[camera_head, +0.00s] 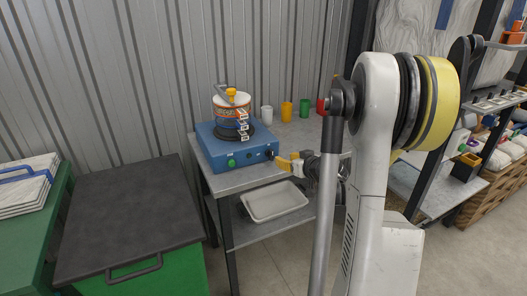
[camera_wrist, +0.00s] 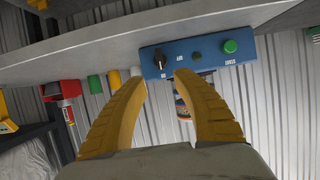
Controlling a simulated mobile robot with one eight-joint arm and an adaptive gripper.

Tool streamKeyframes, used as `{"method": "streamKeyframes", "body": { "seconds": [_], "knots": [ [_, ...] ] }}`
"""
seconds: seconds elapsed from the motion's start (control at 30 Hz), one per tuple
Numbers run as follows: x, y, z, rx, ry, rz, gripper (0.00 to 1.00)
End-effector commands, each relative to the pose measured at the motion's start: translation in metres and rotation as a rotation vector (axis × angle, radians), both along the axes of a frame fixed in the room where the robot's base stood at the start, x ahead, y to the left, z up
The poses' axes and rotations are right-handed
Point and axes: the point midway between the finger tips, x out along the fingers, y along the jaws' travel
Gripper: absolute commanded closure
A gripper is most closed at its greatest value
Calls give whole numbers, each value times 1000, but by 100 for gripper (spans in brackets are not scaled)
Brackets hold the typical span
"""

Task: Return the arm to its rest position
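My gripper (camera_head: 283,163) is at the front right of a blue machine (camera_head: 213,152) on a grey bench. In the wrist view my gripper (camera_wrist: 161,79) has two yellow fingers spread apart with nothing between them. The black knob (camera_wrist: 160,59) on the machine's front panel shows just beyond the fingertips; I cannot tell whether they touch it. A green button (camera_head: 231,162) is on the same panel. My arm rises at the right of the head view and hides part of the bench.
A white tray (camera_head: 273,203) lies on the lower shelf. A dark-lidded green bin (camera_head: 116,220) is left; shelving with baskets (camera_head: 492,174) is right.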

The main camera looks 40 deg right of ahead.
Motion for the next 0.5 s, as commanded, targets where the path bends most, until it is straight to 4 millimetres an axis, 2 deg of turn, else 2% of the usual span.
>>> {"method": "streamKeyframes", "body": {
  "seconds": [0.2,0.3,0.37,0.47,0.5],
  "knots": [
    [0,0,0,0,0,0,66],
    [3,12,5,8,9,13,66],
    [7,30,11,18,27,34,66],
    [11,81,27,47,79,86,66],
    [11,106,35,61,108,110,66]
  ]
}}
